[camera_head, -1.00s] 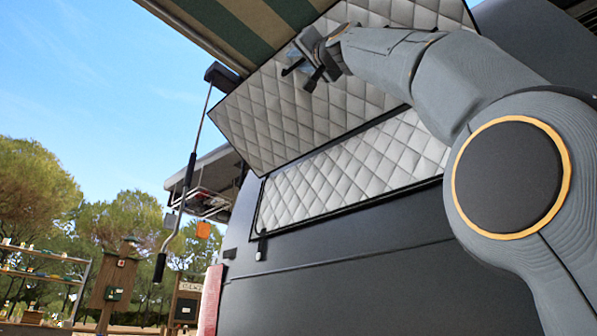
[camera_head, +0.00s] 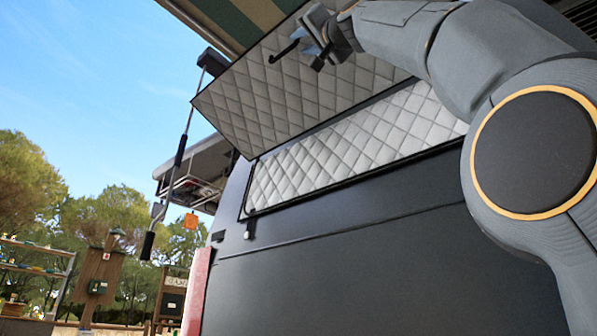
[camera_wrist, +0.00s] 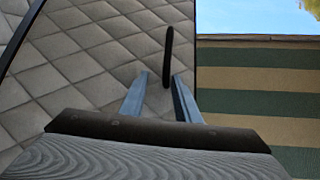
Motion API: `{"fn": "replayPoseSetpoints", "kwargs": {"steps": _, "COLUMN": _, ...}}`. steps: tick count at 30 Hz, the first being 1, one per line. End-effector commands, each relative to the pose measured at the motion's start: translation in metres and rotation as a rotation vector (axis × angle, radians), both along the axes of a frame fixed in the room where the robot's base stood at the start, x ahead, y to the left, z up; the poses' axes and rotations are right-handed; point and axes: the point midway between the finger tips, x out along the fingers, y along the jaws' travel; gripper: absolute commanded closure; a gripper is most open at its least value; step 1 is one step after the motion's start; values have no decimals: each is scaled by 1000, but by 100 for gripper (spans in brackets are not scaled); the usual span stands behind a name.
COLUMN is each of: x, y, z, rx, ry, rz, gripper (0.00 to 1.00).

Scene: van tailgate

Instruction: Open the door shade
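The door shade is a silver quilted panel on the dark van. Its upper flap (camera_head: 270,95) stands tilted out from the van, below the awning. A lower quilted panel (camera_head: 345,150) shows beneath the flap's bottom edge. A short black bar or pull (camera_head: 284,52) is at the flap's face; it also shows in the wrist view (camera_wrist: 168,57). My gripper (camera_head: 311,47) is at the flap beside this bar. In the wrist view my gripper's fingers (camera_wrist: 160,82) are apart, with the bar's near end seen between the tips. Contact with the bar cannot be told.
A striped awning (camera_head: 240,20) hangs just above the flap. A thin crank rod (camera_head: 185,135) hangs left of the van. The van's dark side (camera_head: 380,260) fills the lower right. Shelves (camera_head: 30,275) and a wooden post (camera_head: 100,280) stand far left.

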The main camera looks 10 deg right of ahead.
Motion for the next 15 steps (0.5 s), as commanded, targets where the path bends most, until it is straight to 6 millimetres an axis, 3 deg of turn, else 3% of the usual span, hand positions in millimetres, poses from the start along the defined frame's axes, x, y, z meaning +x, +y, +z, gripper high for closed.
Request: {"fn": "replayPoseSetpoints", "kwargs": {"steps": 15, "x": -17, "y": -11, "z": -18, "rx": 1, "ry": -4, "rz": -2, "gripper": 72}}
